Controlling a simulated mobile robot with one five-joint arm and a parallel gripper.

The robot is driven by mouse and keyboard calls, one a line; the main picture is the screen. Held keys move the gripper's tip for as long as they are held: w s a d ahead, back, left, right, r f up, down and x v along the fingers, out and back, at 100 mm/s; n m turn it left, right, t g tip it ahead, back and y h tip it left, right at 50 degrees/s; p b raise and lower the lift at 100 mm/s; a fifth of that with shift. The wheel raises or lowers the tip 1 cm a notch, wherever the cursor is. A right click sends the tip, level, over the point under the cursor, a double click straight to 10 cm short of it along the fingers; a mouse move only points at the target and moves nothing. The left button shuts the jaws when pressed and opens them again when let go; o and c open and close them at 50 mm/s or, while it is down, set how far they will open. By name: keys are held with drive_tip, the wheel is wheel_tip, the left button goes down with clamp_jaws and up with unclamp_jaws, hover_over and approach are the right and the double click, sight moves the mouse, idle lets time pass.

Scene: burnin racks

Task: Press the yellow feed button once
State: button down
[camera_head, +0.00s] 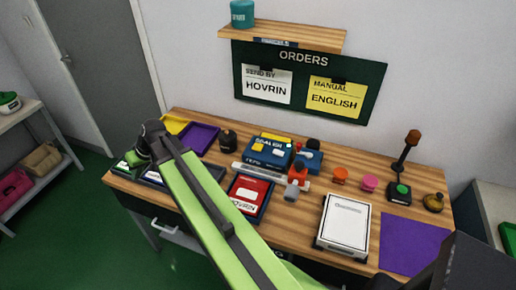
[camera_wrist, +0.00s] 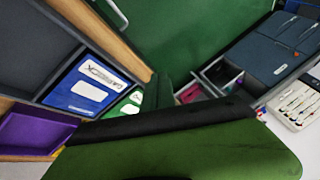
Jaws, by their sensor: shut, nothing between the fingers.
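The blue sealer box (camera_head: 262,164) stands near the middle of the wooden bench in the head view. Small yellow patches show on it, one a likely yellow button (camera_head: 258,148); which is the feed button is too small to tell. My gripper (camera_head: 134,159) is at the far end of my green arm, over the bench's left end, well left of the sealer and apart from it. It is shut and holds nothing. The wrist view does not show the sealer; it looks down past the bench's left edge at trays and the floor.
An orange-red tool (camera_head: 297,175) stands right of the sealer. A white stack (camera_head: 345,221) sits further right. A blue packet (camera_wrist: 88,88) shows in the wrist view.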

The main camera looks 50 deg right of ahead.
drive_tip(key=d+m+t, duration=0.2)
drive_tip(key=d, duration=1.2)
drive_tip(key=m+t+h+b, duration=0.2)
drive_tip(key=m+h+b, duration=0.1)
drive_tip(key=m+h, duration=0.3)
hover_over(259, 147)
drive_tip(key=shift+s+r+m+y, duration=0.2)
drive_tip(key=shift+r+m+y, duration=0.25)
drive_tip(key=shift+m, duration=0.25)
drive_tip(key=shift+f, duration=0.1)
wheel_tip(259, 147, down, 9)
drive_tip(key=b, duration=0.8)
drive_tip(key=shift+b, duration=0.3)
drive_tip(key=shift+f+b, duration=0.25)
drive_tip(key=shift+b, duration=0.1)
